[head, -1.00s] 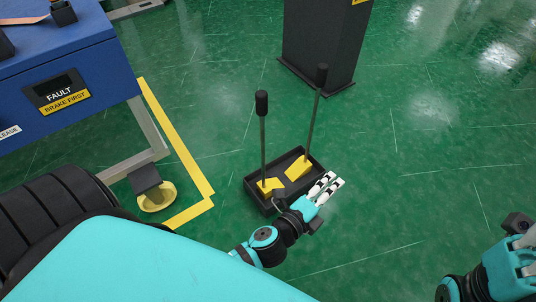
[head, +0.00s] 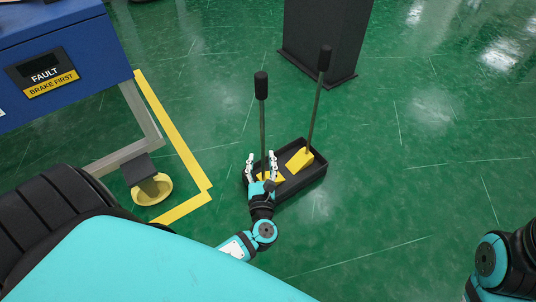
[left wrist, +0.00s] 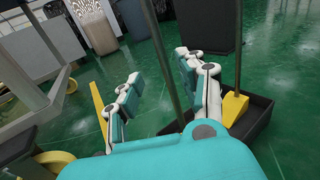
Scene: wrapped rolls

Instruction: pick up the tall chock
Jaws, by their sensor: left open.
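Two yellow chocks with upright dark poles and black grips stand in a black tray (head: 300,188) on the floor. The right chock (head: 301,159) has the pole that looks slightly longer. The left chock (head: 270,178) is partly hidden by my left gripper (head: 262,163). That gripper is open, with its white fingers on either side of the left chock's pole. In the left wrist view this pole (left wrist: 166,60) runs between the open fingers (left wrist: 155,85), and the right chock (left wrist: 235,106) stands beyond the right finger. My right gripper is out of view.
A blue cart (head: 60,45) with a grey leg stands at left, beside yellow floor tape (head: 175,130) and a yellow caster-like part (head: 153,190). A dark cabinet (head: 325,35) stands behind the tray. The green floor to the right is open.

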